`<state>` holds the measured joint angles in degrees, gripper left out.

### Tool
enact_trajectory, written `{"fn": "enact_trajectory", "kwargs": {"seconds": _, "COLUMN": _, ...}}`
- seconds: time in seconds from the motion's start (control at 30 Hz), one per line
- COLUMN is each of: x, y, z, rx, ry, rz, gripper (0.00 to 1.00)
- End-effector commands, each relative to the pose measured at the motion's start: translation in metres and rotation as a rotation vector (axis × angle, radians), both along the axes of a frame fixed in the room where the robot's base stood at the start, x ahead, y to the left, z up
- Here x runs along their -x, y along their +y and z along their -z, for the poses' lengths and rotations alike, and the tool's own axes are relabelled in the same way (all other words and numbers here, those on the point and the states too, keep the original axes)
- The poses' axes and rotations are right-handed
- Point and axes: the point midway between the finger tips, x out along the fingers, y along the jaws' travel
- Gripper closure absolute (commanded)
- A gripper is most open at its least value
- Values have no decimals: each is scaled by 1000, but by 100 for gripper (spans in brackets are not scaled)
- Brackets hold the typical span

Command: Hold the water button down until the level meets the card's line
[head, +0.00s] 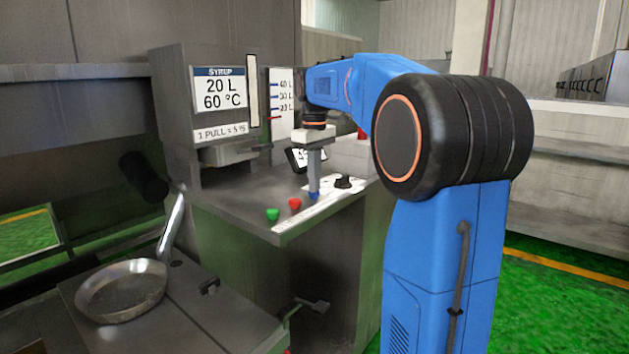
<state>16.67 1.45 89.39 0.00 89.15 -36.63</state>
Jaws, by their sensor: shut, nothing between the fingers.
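The card (219,91) on the grey machine reads "SYRUP 20 L 60 °C". To its right is a white level scale (281,92) with marks that look like 40, 30 and 20 L. A pale upright strip (252,92) stands between them. I cannot make out the liquid level. My gripper (314,190) points straight down with its fingers shut and empty. Its tips are at a blue button (314,196) on the counter panel, which they partly cover. Whether the button is pressed down I cannot tell. No button label is readable.
A red button (294,203) and a green button (272,214) sit left of my gripper. A shallow metal pan (122,290) and a lever handle (172,225) are at lower left.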

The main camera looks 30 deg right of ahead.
Motion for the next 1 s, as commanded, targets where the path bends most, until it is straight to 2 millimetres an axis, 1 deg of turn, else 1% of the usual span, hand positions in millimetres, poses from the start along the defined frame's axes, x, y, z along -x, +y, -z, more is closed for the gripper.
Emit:
{"fn": "enact_trajectory", "kwargs": {"seconds": 0.13, "x": 0, "y": 0, "z": 16, "rx": 0, "ry": 2, "rz": 0, "gripper": 100}}
{"fn": "enact_trajectory", "kwargs": {"seconds": 0.23, "x": 1, "y": 0, "z": 23, "rx": -1, "ry": 5, "rz": 0, "gripper": 100}}
{"fn": "enact_trajectory", "kwargs": {"seconds": 0.47, "x": 0, "y": 0, "z": 26, "rx": -4, "ry": 12, "rz": 0, "gripper": 100}}
{"fn": "enact_trajectory", "kwargs": {"seconds": 1.0, "x": 0, "y": 0, "z": 26, "rx": -4, "ry": 12, "rz": 0, "gripper": 100}}
